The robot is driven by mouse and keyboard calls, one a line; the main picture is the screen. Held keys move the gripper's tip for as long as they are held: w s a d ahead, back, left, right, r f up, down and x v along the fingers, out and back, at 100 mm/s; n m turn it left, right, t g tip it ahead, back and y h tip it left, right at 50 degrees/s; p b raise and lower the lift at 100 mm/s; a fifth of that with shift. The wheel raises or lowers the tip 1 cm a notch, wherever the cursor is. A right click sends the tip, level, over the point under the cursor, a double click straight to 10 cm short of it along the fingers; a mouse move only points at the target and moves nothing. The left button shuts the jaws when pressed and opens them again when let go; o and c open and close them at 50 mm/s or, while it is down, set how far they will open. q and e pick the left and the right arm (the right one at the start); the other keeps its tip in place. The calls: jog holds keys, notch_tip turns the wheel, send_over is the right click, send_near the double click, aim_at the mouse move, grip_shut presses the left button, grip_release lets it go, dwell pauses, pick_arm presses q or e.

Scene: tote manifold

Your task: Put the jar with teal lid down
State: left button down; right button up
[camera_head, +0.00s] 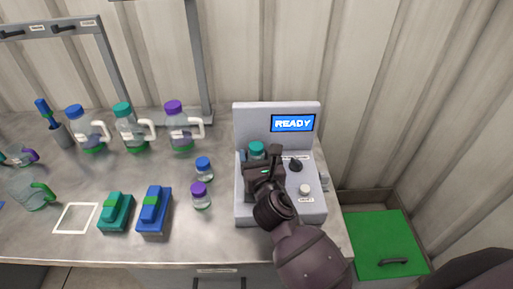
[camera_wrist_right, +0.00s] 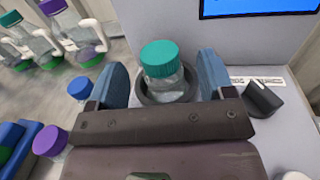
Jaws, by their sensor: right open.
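The jar with teal lid (camera_wrist_right: 165,72) stands upright in a dark round seat on the grey machine (camera_head: 277,118). In the head view only the teal lid and a bit of the jar (camera_head: 256,151) show behind my gripper. My right gripper (camera_wrist_right: 162,85) is open, with one blue-padded finger on each side of the jar and gaps between them and the glass. The right gripper also shows in the head view (camera_head: 262,165), over the machine's left half. My left gripper is not in view.
The machine's screen (camera_head: 293,123) reads READY; a black knob (camera_head: 295,165) and pale button (camera_head: 305,190) sit right of the jar. A blue-lidded jar (camera_head: 204,168) and purple-lidded jar (camera_head: 200,195) stand left of the machine. A green-topped bin (camera_head: 380,240) is at the right.

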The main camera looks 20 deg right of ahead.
jog(key=s, duration=0.5)
jog(key=s+a, duration=0.1)
jog(key=s, duration=0.2)
jog(key=shift+s, duration=0.3)
